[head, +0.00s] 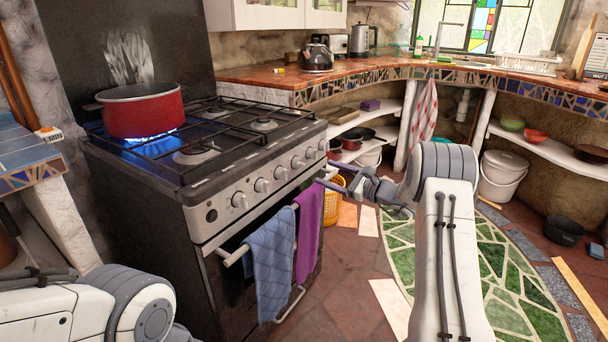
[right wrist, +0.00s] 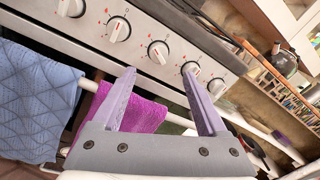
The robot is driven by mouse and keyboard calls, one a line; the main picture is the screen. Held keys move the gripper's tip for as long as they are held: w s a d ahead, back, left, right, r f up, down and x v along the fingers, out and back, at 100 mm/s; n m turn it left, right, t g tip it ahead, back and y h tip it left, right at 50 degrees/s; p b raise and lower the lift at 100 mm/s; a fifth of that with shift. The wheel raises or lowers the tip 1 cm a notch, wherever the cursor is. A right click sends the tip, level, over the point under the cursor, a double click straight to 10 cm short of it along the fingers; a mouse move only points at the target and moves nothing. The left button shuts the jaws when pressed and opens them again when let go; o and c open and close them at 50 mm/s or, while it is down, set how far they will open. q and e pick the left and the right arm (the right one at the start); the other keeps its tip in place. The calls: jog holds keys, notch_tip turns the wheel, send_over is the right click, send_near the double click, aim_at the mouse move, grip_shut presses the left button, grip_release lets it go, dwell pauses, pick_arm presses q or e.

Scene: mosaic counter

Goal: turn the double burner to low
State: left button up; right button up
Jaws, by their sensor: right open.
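The black and steel stove (head: 206,228) stands at the left in the head view, with a row of several silver knobs (head: 262,186) on its front. Blue flame (head: 150,143) burns under a red pot (head: 143,112) on its left burner. I cannot tell which knob belongs to the double burner. My right gripper (head: 325,180) is open and empty in front of the right part of the stove. In the right wrist view, its fingers (right wrist: 160,75) point toward the knob panel, and one fingertip overlaps a right-hand knob (right wrist: 191,68); contact cannot be told. My left gripper is out of view.
A blue towel (head: 270,265) and a purple towel (head: 308,230) hang on the oven rail, below the knobs. A tiled counter (head: 350,76) curves away to the right, with a kettle (head: 317,58) on it. A yellow basket (head: 334,204) stands beside the stove.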

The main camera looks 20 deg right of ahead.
aim_at(302, 164)
jog(key=b+x, duration=0.1)
jog(key=x, duration=0.8)
jog(key=shift+w+a+r, duration=0.1)
jog(key=shift+w+a, duration=0.15)
jog(key=shift+a, duration=0.05)
grip_shut()
jog(key=shift+b, duration=0.35)
